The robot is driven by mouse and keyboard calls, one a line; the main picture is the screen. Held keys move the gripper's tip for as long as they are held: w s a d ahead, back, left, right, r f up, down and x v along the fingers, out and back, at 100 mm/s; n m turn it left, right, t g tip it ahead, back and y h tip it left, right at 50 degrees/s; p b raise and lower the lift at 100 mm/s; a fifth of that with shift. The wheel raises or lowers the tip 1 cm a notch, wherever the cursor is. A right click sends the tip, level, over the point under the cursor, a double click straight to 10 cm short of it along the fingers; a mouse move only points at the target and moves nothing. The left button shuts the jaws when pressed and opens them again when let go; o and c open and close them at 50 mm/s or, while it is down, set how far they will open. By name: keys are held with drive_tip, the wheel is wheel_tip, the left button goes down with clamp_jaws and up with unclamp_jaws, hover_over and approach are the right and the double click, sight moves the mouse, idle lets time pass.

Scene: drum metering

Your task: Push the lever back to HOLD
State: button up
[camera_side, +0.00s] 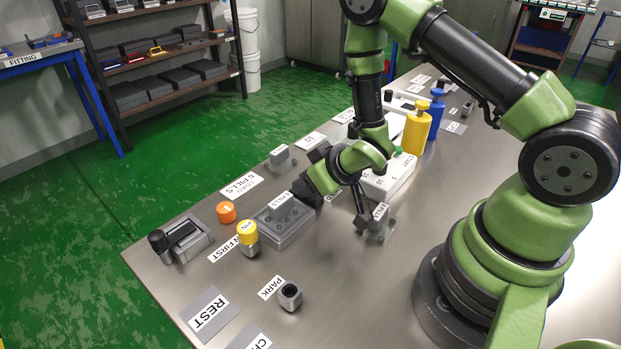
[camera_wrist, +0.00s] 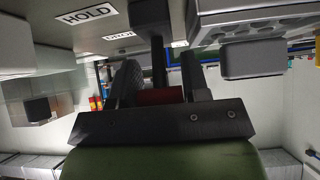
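My gripper (camera_side: 318,183) is low over the steel table, tilted down, at the right end of the grey block with holes. In the wrist view it shows as two dark fingers (camera_wrist: 160,80) with a gap between them. A dark upright bar (camera_wrist: 158,62) shows in that gap; it looks like the lever, but I cannot tell whether the fingers touch it. The HOLD label (camera_wrist: 87,15) and the DROP label (camera_wrist: 119,36) lie on the table left of the bar. In the side view the arm partly hides this spot.
A grey block with holes (camera_side: 283,220) is left of my gripper. A white unit (camera_side: 390,178) stands to the right, with yellow (camera_side: 417,130) and blue bottles (camera_side: 436,112) behind it.

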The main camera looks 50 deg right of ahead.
drive_tip(key=o, duration=0.3)
drive_tip(key=shift+r, duration=0.1)
drive_tip(key=shift+s+r, duration=0.25)
drive_tip(key=shift+r, duration=0.05)
drive_tip(key=shift+v, duration=1.25)
drive_tip(key=shift+w+r, duration=0.1)
drive_tip(key=shift+r, duration=3.2)
